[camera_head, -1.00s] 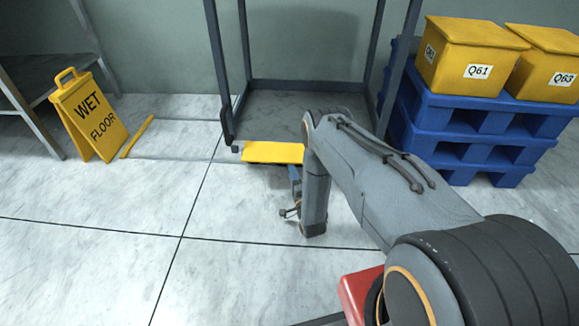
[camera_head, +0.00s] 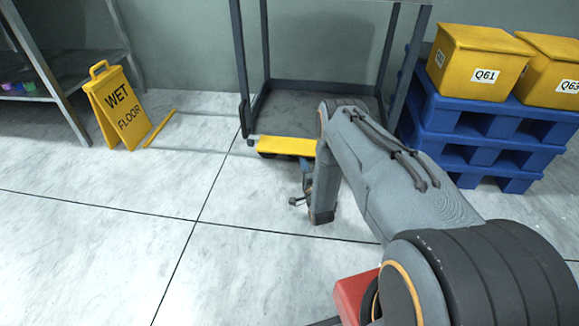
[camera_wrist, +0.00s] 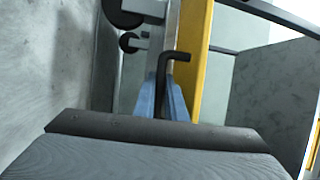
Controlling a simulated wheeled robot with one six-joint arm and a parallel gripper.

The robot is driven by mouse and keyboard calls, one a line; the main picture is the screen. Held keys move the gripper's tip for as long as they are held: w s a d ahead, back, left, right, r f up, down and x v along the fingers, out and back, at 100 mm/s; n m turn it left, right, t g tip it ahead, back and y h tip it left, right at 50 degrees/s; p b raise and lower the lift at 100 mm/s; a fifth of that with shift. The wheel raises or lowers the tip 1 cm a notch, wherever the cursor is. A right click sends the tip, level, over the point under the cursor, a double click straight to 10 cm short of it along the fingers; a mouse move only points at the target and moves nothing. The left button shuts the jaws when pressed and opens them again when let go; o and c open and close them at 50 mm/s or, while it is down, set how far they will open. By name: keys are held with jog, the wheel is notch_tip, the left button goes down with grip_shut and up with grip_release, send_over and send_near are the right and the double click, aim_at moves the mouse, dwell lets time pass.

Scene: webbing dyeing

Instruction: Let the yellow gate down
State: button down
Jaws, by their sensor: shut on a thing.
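The yellow gate (camera_head: 287,146) is a flat yellow panel low at the front of the grey-framed cart, partly hidden on its right by my arm. In the wrist view it shows as an upright yellow strip (camera_wrist: 194,60). A bent black handle (camera_wrist: 180,57) stands just beside that strip. My gripper (camera_wrist: 170,95), with blue fingers, is shut on the black handle, whose lower part lies between the fingers. In the head view my gripper (camera_head: 306,178) is small and partly hidden, just in front of the gate.
The cart frame (camera_head: 244,70) rises behind the gate. A yellow wet floor sign (camera_head: 120,108) and a yellow strip (camera_head: 159,129) are at left. Blue pallets (camera_head: 475,125) bearing yellow bins (camera_head: 480,62) stand close on the right. The floor at front left is clear.

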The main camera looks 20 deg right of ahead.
jog(key=shift+s+d+r+g+p, duration=0.15)
jog(key=shift+r+g+p, duration=0.15)
jog(key=shift+r+p, duration=0.15)
jog(key=shift+s+r+p, duration=0.2)
jog(key=shift+r+p, duration=0.2)
jog(key=shift+p, duration=0.7)
jog(key=c, duration=1.8)
grip_release()
jog(key=shift+a, duration=0.2)
jog(key=s+p, duration=0.3)
jog(key=s, duration=0.5)
jog(key=shift+f, duration=0.3)
jog(key=shift+w, duration=0.1)
